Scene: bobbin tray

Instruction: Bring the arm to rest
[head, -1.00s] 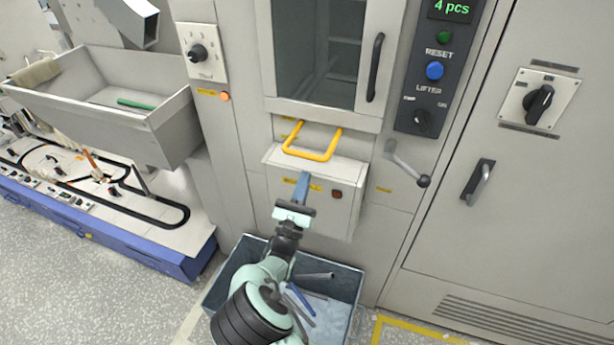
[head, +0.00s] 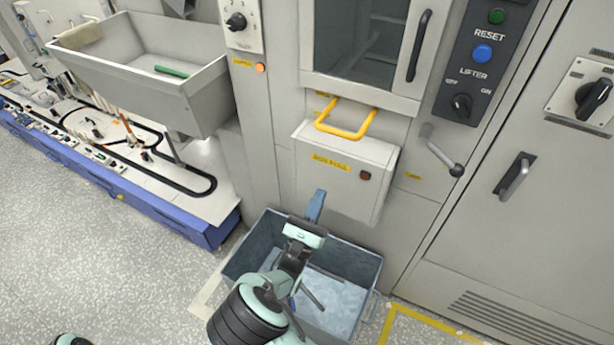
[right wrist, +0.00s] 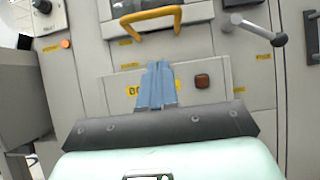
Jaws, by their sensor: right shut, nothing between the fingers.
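My right gripper (head: 316,206) is shut and empty, its blue fingers pressed together. In the head view it points up and away, above the far part of the blue-grey bin and just below the grey box with the yellow label. In the right wrist view the shut fingers (right wrist: 157,82) overlap that box, in front of its label. The right arm reaches in from the bottom of the head view and hides part of the bin. My left gripper does not show.
A yellow handle (head: 345,133) and a crank lever (head: 440,155) stick out of the machine front. A grey trough (head: 205,100) with a green bobbin is at the left.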

